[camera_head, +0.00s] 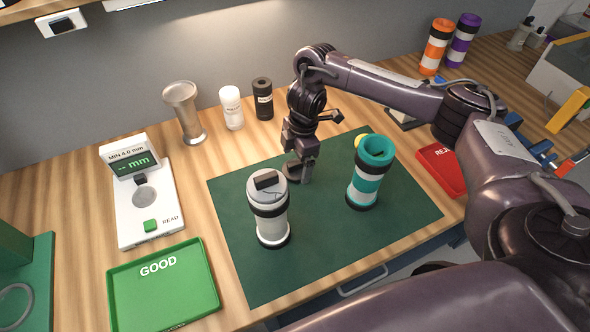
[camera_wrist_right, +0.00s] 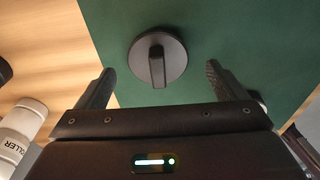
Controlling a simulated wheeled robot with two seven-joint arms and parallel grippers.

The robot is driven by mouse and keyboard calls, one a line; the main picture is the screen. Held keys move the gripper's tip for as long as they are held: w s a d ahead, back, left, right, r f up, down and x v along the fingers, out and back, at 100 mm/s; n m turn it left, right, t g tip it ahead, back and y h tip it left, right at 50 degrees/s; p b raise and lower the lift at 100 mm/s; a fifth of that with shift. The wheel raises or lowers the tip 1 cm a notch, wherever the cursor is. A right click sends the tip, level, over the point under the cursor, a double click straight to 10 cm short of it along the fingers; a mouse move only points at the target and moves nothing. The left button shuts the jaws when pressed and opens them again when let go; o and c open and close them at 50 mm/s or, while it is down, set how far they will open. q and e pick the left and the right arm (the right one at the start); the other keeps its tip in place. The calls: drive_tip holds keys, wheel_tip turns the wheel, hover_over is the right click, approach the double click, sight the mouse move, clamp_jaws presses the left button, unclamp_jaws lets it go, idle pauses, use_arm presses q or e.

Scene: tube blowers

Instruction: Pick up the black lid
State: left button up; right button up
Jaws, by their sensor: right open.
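The black lid (camera_wrist_right: 172,62) is a round disc with a raised bar handle, lying flat on the green mat (camera_head: 235,270). In the head view the lid (camera_head: 292,174) shows as a dark disc at the foot of my right gripper, partly hidden by it. My right gripper (camera_head: 303,168) points down over the mat. In the right wrist view its two fingers (camera_wrist_right: 161,84) are spread wide and empty, with the lid ahead of and between them, apart from both. My left gripper is not in view.
A grey-and-white canister (camera_head: 272,228) with a dark handle on top stands left of my gripper. A teal-and-white tube (camera_head: 365,186) stands to its right. A green GOOD tray (camera_head: 165,295), a gauge (camera_head: 150,205) and a red tray (camera_head: 440,170) flank the mat.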

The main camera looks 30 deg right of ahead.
sight(296, 163)
drive_tip(key=f, duration=0.3)
drive_tip(key=shift+w+a, duration=0.15)
drive_tip(key=shift+w, duration=0.05)
drive_tip(key=c, duration=1.1)
drive_tip(key=shift+o, duration=0.2)
